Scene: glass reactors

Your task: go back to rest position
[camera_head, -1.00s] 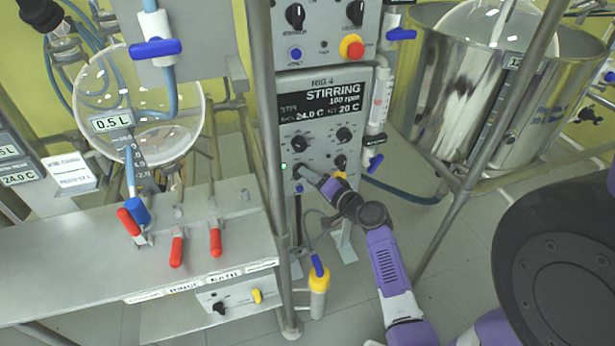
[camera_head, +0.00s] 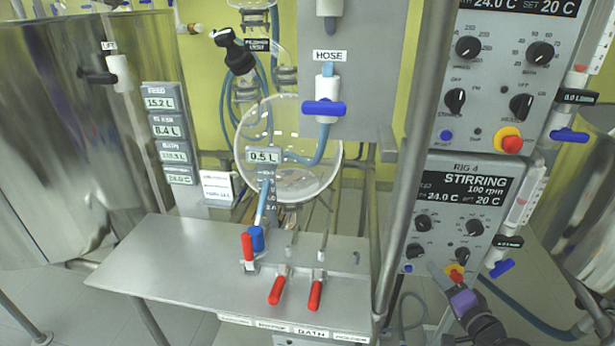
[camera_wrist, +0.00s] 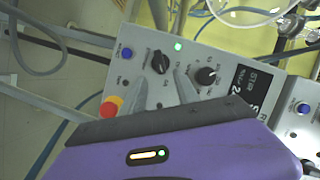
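My gripper (camera_head: 438,272) is at the lower right in the head view, close in front of the lower part of the Rig 4 stirring panel (camera_head: 492,222). I cannot tell whether the tips touch the panel. A green light (camera_wrist: 178,46) is lit there, with a red-and-yellow button (camera_wrist: 112,106) to the left. My purple wrist covers the lower wrist view.
A steel bench (camera_head: 160,270) with red-handled valves (camera_head: 278,290) stands left of a vertical post (camera_head: 400,190). A round glass vessel (camera_head: 310,165) hangs above it. A steel tank (camera_head: 70,130) is at far left. A blue hose (camera_head: 530,318) runs near my arm.

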